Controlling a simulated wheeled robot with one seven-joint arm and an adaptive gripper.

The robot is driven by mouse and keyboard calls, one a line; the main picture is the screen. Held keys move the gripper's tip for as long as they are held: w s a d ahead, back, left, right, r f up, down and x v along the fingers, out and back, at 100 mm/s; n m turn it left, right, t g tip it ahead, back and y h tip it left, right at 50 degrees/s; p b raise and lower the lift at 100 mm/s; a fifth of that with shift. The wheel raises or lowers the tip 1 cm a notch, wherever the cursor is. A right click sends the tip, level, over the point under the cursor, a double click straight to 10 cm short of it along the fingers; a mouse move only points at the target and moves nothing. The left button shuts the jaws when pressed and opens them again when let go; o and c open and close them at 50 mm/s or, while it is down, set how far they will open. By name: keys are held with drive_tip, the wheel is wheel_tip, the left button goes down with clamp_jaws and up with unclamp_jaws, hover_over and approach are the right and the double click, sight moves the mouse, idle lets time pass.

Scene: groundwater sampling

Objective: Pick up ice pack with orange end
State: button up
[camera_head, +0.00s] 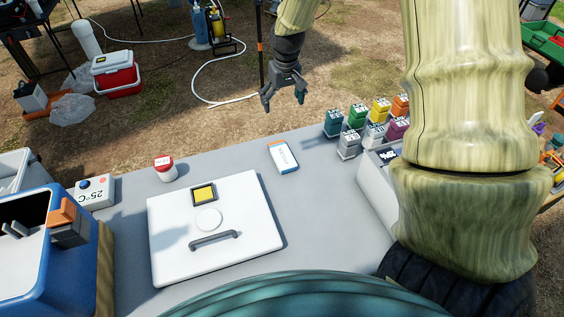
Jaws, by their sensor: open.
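The ice pack (284,158) is a small flat white and blue block with a narrow orange end on its far side. It lies on the grey table (225,150) near the far edge, just beyond the right corner of the white lid. My gripper (284,101) is open and empty, with its fingers pointing down. In the picture it appears above the ice pack, past the table's far edge and apart from the pack. Its exact height cannot be told.
A white lid (180,245) with a handle covers the table's middle. A red-capped jar (164,168) and a 25°C box (95,191) stand left, beside a blue cooler (60,270). Several coloured bottles (357,117) stand right. Bare table surrounds the pack.

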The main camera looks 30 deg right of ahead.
drive_tip(key=b, duration=1.4)
approach(282, 154)
drive_tip(key=shift+w+a+f, duration=0.1)
drive_tip(key=shift+w+f, duration=0.05)
drive_tip(key=shift+f, duration=0.9)
drive_tip(key=shift+w+f, duration=0.2)
drive_tip(key=shift+f, duration=0.9)
drive_tip(key=shift+w+d+f+p, duration=0.15)
drive_tip(key=shift+f+p, duration=0.05)
drive_tip(key=shift+f, duration=1.05)
drive_tip(key=shift+w+d+f+p, duration=0.15)
drive_tip(key=shift+f+p, duration=0.05)
drive_tip(key=shift+f, duration=1.1)
drive_tip(key=c, duration=1.3)
drive_tip(key=shift+c, duration=0.2)
